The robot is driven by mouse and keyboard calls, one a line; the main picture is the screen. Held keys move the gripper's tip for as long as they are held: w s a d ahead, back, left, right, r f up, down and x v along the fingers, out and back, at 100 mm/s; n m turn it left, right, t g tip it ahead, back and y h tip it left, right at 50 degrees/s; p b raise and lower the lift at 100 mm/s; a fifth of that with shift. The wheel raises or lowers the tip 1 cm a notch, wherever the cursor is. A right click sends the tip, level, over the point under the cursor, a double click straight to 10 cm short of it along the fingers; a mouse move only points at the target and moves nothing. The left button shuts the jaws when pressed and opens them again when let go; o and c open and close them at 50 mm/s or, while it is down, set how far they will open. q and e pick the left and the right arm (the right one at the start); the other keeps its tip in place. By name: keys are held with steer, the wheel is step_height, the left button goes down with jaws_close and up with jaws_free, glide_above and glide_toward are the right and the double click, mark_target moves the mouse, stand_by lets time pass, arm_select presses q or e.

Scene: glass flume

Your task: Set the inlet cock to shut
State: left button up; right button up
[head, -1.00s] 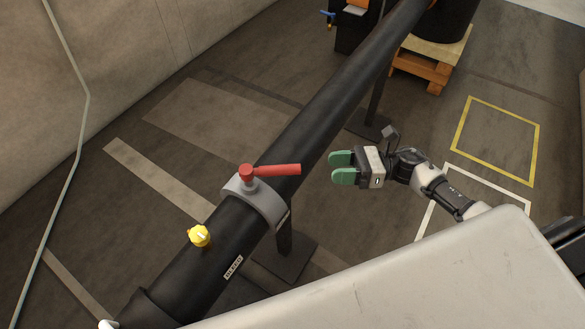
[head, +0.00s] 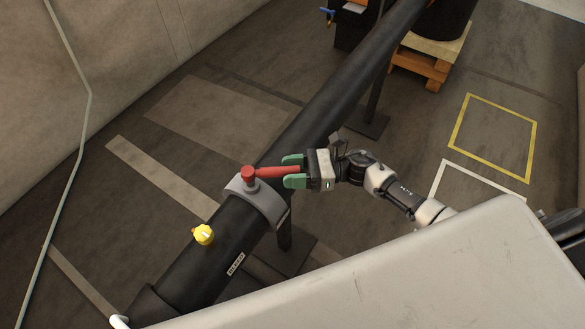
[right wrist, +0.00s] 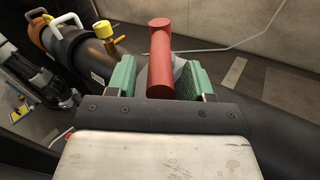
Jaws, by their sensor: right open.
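The inlet cock has a red lever handle (head: 272,172) on a grey collar (head: 268,203) around the black pipe (head: 318,118). The lever points right in the head view, across the pipe. My right gripper (head: 293,172) is open, its green fingers on either side of the lever's free end. In the right wrist view the red lever (right wrist: 161,62) stands between the two green fingers (right wrist: 160,80), with a visible gap on the right side. My left gripper is not in the head view.
A yellow knob (head: 203,235) sits on the pipe near the collar. A blue-handled tap (head: 327,15) is at the back. A wooden pallet (head: 425,68) carries a black drum (head: 448,15). In the right wrist view, white (right wrist: 65,22) and orange (right wrist: 36,25) handles show further along the pipe.

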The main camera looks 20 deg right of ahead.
jaws_close()
stand_by(0.3)
steer(key=s+a+m+t+h, duration=0.3)
steer(key=s+m+t+h, duration=0.2)
steer(key=t, duration=0.4)
steer(key=shift+s+a+m+t+h, duration=0.25)
steer(key=shift+m+h, duration=0.45)
steer(key=shift+m, duration=0.6)
jaws_free()
steer(key=shift+a, duration=0.1)
